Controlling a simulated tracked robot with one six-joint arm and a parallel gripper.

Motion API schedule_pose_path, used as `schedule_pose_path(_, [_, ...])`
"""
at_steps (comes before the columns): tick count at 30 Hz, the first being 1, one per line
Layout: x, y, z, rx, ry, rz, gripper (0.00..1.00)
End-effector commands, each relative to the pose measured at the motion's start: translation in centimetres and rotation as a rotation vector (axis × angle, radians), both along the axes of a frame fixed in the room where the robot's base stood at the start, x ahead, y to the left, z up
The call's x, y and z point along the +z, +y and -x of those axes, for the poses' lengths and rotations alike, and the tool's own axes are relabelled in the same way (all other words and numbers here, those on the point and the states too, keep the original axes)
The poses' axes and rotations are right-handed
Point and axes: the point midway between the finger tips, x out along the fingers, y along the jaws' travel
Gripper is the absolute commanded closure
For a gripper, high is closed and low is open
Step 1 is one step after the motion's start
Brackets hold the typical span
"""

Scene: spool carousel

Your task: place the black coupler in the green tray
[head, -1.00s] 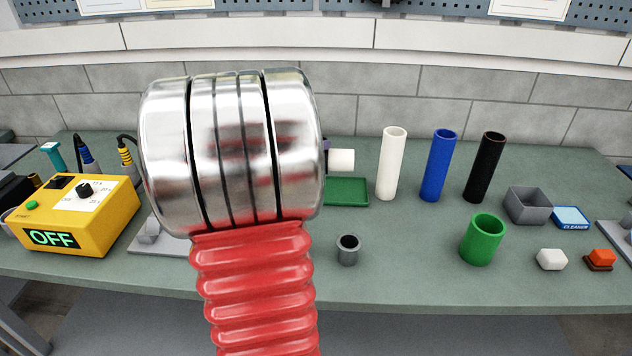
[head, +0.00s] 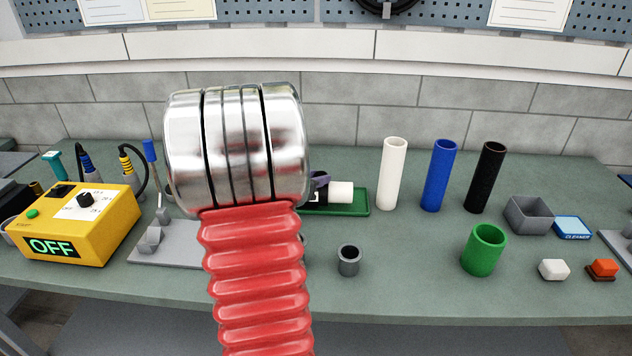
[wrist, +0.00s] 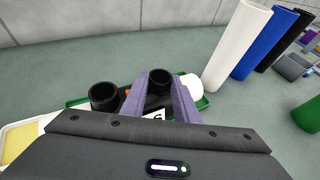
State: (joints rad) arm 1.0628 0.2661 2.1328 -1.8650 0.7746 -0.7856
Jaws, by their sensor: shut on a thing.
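In the wrist view, the purple fingers of my gripper (wrist: 160,77) are closed on the black coupler (wrist: 158,82), a short dark ring between their tips. The green tray (wrist: 78,101) lies beneath; its rim shows on both sides of the fingers. I cannot tell if the coupler touches it. In the head view, the tray (head: 360,211) shows right of my arm, which hides its left part, and the coupler is not clearly seen. A white cylinder (head: 341,192) is over the tray, beside the right finger. A larger black ring (wrist: 104,95) stands at the tray's left.
White (head: 392,175), blue (head: 438,178) and black (head: 485,180) tubes stand right of the tray. A grey ring (head: 348,262) stands in front. A green cup (head: 484,252) and grey box (head: 527,216) are farther right. A yellow OFF unit (head: 72,225) is at left.

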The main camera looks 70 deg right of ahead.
Motion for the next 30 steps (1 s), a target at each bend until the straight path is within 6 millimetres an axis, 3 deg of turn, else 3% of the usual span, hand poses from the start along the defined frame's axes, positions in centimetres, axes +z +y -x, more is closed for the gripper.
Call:
schedule_pose_path(4, [-1.0, -0.07, 0.0, -0.001, -0.001, 0.003, 1.0])
schedule_pose_path(13, [-1.07, -0.06, 0.03, -0.001, -0.002, 0.004, 1.0])
schedule_pose_path(14, [-1.22, -0.02, 0.03, -0.001, -0.001, 0.002, 0.71])
schedule_pose_path(15, [-1.21, -0.01, 0.03, -0.001, -0.001, 0.002, 0.69])
schedule_pose_path(21, [-1.2, -0.01, 0.03, -0.001, -0.001, 0.002, 0.54])
schedule_pose_path(30, [-1.1, 0.03, 0.0, -0.001, -0.001, 0.002, 0.54])
